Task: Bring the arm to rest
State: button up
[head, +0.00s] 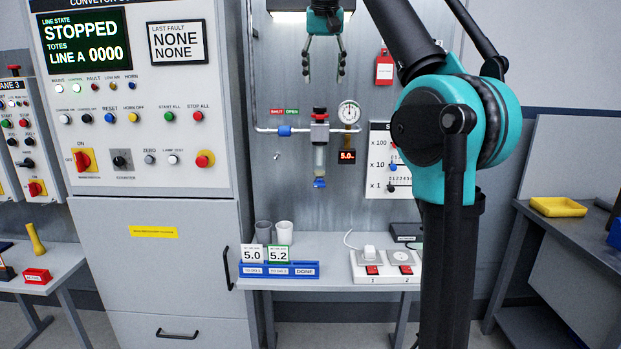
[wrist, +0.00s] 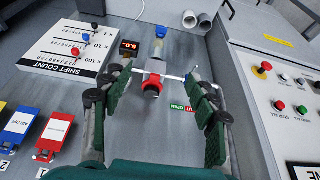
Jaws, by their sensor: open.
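My arm (head: 440,130) is teal and black and rises at the right of the head view, its upper link reaching up and left. My gripper (head: 323,78) hangs at the top centre of the head view with its fingers apart and nothing between them. It is in front of the grey wall panel, above the air line with the red-topped regulator. In the wrist view my gripper (wrist: 158,108) shows two green-padded fingers spread wide. The red knob (wrist: 152,86) of the regulator appears between them, apart from the pads.
A control cabinet (head: 215,230) stands left of my gripper. A gauge (head: 349,112), a red tag (head: 384,68) and a shift count board (head: 380,150) are on the panel. Below, a shelf (head: 340,284) holds cups, cards and a switch box. A yellow tray (head: 558,207) sits on the right bench.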

jog(key=d+f, duration=0.3)
jog(key=f, duration=0.7)
jog(key=d+f, duration=0.3)
jog(key=f, duration=0.7)
jog(key=d+f, duration=0.3)
jog(key=f, duration=0.7)
jog(key=s+d+f, duration=0.3)
jog(key=s+f, duration=0.9)
jog(key=f, duration=0.3)
jog(key=s+d+f, duration=0.3)
jog(key=s+f, duration=0.9)
jog(key=f, duration=0.3)
jog(key=shift+s+d+f, duration=0.2)
jog(key=shift+d, duration=0.2)
